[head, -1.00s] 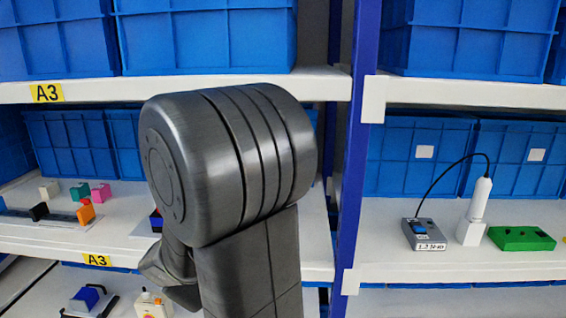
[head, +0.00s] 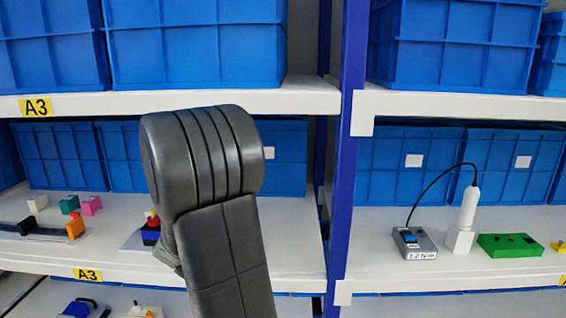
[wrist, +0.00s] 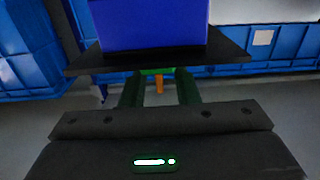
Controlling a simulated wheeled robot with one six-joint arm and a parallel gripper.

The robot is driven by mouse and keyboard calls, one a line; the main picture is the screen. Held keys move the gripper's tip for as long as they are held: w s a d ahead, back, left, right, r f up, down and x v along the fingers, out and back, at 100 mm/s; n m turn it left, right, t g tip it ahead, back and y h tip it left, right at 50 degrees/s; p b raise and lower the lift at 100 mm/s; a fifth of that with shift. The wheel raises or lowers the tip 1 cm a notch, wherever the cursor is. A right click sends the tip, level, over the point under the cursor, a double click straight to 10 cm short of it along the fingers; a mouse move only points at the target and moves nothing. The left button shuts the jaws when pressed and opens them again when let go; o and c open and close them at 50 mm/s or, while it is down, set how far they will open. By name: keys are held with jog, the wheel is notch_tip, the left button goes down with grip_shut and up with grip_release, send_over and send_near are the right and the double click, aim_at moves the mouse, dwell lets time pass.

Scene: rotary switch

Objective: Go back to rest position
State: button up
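In the head view my arm stands in the middle and hides my gripper. In the wrist view my gripper (wrist: 159,90) shows two dark fingers set apart, with a small orange part (wrist: 160,86) in the gap. A blue block (wrist: 150,24) with a black plate (wrist: 218,57) below it lies just beyond and covers the fingertips. I cannot tell whether the fingers touch anything. In the head view a small device with red, yellow and blue parts (head: 151,232) sits on the middle shelf, partly behind my arm. I cannot tell which device is the rotary switch.
Shelves hold large blue bins (head: 195,45). A blue post (head: 347,160) divides them. On the right shelf stand a grey switch box (head: 415,243), a white cabled device (head: 467,215) and a green block (head: 510,245). Several coloured blocks (head: 70,207) lie at the left.

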jog(key=shift+s, duration=0.1)
jog(key=s+b, duration=0.1)
jog(key=s, duration=1.3)
jog(key=shift+y, duration=0.3)
jog(key=w, duration=1.4)
jog(key=shift+w+f, duration=0.2)
jog(key=shift+w, duration=0.05)
jog(key=shift+n+y, duration=0.3)
jog(key=shift+n, duration=0.1)
jog(key=shift+s+d+r+y+b, duration=0.1)
jog(key=shift+s+d+y+b, duration=0.1)
jog(key=shift+y+b, duration=0.15)
jog(key=shift+w+a+n+y+b, duration=0.15)
jog(key=shift+n+y+b, duration=0.35)
jog(key=shift+n+y, duration=0.4)
jog(key=shift+n+g+y, duration=0.3)
jog(key=shift+n+y, duration=0.1)
jog(key=shift+y, duration=0.35)
jog(key=shift+r+n+y, duration=0.15)
jog(key=shift+n+y, duration=0.25)
jog(key=shift+y, duration=0.2)
jog(key=shift+n+g+y+p, duration=0.8)
jog(key=shift+n+y, duration=0.1)
jog(key=shift+y, duration=0.4)
